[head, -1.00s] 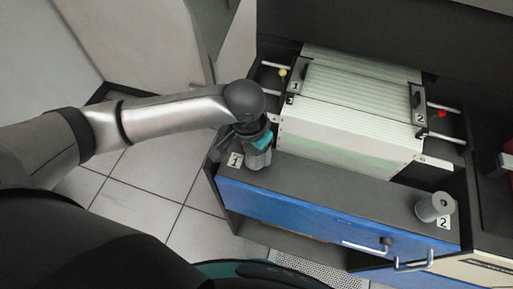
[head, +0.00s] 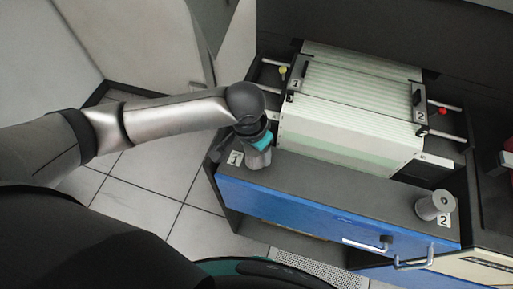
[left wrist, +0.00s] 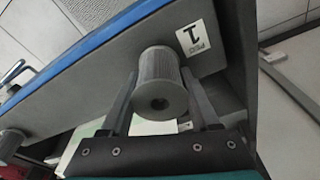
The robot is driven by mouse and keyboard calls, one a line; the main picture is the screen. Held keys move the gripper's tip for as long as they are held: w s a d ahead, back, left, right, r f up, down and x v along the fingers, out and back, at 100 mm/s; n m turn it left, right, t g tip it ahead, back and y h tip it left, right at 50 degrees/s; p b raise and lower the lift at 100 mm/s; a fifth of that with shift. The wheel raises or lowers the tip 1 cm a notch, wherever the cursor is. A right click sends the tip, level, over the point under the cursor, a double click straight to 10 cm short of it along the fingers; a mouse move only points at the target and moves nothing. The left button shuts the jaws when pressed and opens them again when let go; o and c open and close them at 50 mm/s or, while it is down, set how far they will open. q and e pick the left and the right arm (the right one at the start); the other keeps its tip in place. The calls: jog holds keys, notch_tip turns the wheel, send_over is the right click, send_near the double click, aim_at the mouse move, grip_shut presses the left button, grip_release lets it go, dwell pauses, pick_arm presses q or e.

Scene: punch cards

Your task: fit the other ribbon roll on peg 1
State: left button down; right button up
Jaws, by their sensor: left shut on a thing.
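My left gripper (head: 257,151) is shut on a grey ribbon roll (head: 259,160) over the left end of the dark ledge, beside the label 1 (head: 234,158). In the left wrist view, the roll (left wrist: 161,92) stands between the two fingers with its hole facing the camera and its far end at the ledge by the peg 1 label (left wrist: 194,45). Peg 1 itself is hidden, and I cannot tell how far down the roll sits. Another grey roll (head: 434,206) stands upright at the label 2 (head: 443,222). My right gripper is not in view.
A block of pale cards (head: 350,110) lies behind the ledge between dark end plates on rails. A yellow knob (head: 283,71) and a red knob (head: 442,111) sit by the rails. The blue front panel (head: 300,208) is below. The ledge between the two rolls is clear.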

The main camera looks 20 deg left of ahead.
pick_arm(q)
jog(key=shift+f, duration=0.15)
jog(key=shift+c, duration=0.2)
grip_release()
notch_tip(320, 180, up, 15)
jog(key=s+p, duration=0.2)
jog(key=shift+a, duration=0.45)
